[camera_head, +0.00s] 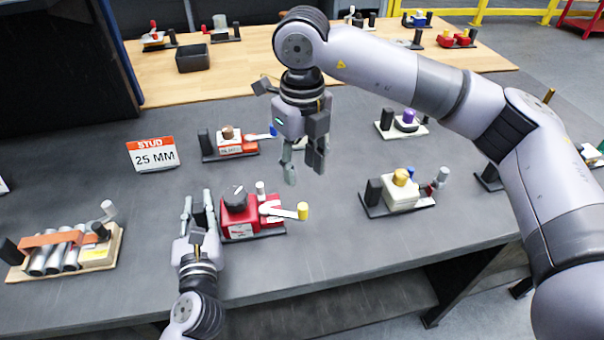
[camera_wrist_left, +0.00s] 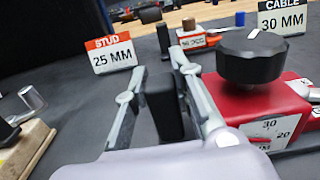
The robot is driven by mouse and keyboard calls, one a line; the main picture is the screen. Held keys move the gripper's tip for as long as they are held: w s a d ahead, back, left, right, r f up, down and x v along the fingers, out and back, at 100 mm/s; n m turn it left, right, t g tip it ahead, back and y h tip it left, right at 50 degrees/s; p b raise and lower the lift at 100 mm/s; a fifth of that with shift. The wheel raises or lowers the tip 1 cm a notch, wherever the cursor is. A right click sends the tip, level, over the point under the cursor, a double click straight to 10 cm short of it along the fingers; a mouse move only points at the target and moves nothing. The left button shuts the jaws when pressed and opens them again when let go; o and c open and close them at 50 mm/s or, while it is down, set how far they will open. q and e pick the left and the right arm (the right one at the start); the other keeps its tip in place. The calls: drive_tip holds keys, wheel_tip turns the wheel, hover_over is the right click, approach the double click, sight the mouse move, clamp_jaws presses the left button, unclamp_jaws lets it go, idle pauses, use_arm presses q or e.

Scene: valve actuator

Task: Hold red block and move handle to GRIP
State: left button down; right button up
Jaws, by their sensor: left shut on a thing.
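The red block (camera_head: 240,222) sits on a dark base at the middle front of the grey table. It carries a black ribbed knob (camera_head: 235,198), which also shows large in the left wrist view (camera_wrist_left: 252,58). A white handle (camera_head: 280,211) with a yellow tip (camera_head: 303,210) points right from the block. My left gripper (camera_head: 198,208) is left of the red block, shut on an upright black post (camera_wrist_left: 164,108) beside it; its fingers flank the post. My right gripper (camera_head: 303,165) hangs above and behind the handle, fingers apart and empty.
A "STUD 25 MM" sign (camera_head: 153,154) stands behind left. An orange-topped fixture with metal cylinders (camera_head: 65,250) is at the left. A cream block fixture (camera_head: 400,192) is to the right, and another red-and-white fixture (camera_head: 232,144) behind. Bare tabletop lies between them.

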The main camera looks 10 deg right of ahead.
use_arm(q)
drive_tip(key=shift+f, duration=0.1)
drive_tip(key=c, duration=1.3)
unclamp_jaws()
